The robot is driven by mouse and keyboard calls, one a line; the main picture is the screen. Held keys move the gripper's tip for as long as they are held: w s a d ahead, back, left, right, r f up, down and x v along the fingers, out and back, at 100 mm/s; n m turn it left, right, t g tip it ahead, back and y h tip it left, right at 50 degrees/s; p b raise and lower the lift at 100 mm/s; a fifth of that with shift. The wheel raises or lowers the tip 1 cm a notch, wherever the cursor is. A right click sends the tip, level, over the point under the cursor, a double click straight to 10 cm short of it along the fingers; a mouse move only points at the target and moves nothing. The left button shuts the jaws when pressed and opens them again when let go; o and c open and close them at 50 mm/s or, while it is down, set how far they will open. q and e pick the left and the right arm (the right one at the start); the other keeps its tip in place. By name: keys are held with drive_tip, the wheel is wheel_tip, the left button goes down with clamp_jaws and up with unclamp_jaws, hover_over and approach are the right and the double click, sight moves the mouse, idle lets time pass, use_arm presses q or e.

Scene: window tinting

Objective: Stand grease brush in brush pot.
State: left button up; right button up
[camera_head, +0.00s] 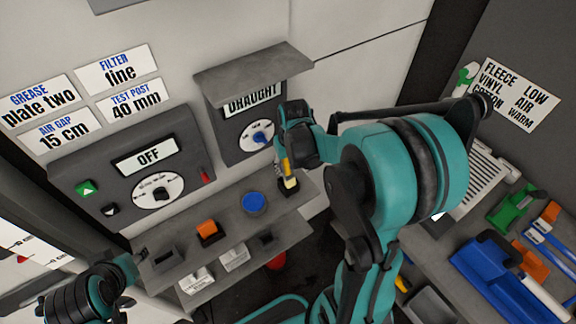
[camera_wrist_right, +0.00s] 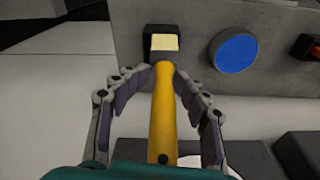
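The grease brush has a yellow handle and a pale cream bristle block (camera_head: 290,184). In the right wrist view its handle (camera_wrist_right: 163,115) runs up between the fingers, bristles pointing away from me. My right gripper (camera_head: 287,160) is shut on the handle, fingers curving in from both sides near the ferrule. A dark square holder (camera_head: 287,193), possibly the brush pot, is at the bristle end on the grey shelf. The brush partly covers it, so I cannot tell whether the bristles are inside or in front. My left gripper (camera_head: 130,272) is at the lower left, its fingers unclear.
The shelf (camera_head: 222,226) also bears a blue disc (camera_head: 253,202), an orange block (camera_head: 207,230) and dark holders. The OFF control panel (camera_head: 140,168) and DRAUGHT box (camera_head: 252,125) stand behind. A workbench with blue and green tools (camera_head: 512,208) is at the right.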

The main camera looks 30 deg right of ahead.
sight(290, 174)
drive_tip(key=shift+s, duration=0.15)
drive_tip(key=shift+r, duration=0.1)
drive_tip(key=shift+r, duration=0.3)
wheel_tip(290, 174, up, 11)
drive_tip(key=s+p, duration=0.1)
drive_tip(key=p, duration=0.2)
drive_tip(key=shift+s+r, duration=0.15)
drive_tip(key=shift+s, duration=0.05)
drive_tip(key=s+a+f+n+t+b, duration=0.1)
drive_tip(key=s+a+f+t+b, duration=0.4)
drive_tip(key=s+a+b, duration=0.3)
drive_tip(key=s+a+f, duration=0.1)
drive_tip(key=a, duration=0.1)
drive_tip(key=shift+s+a+f+t, duration=0.2)
drive_tip(key=shift+a+f+t, duration=0.1)
drive_tip(key=shift+f, duration=0.1)
idle(0.4)
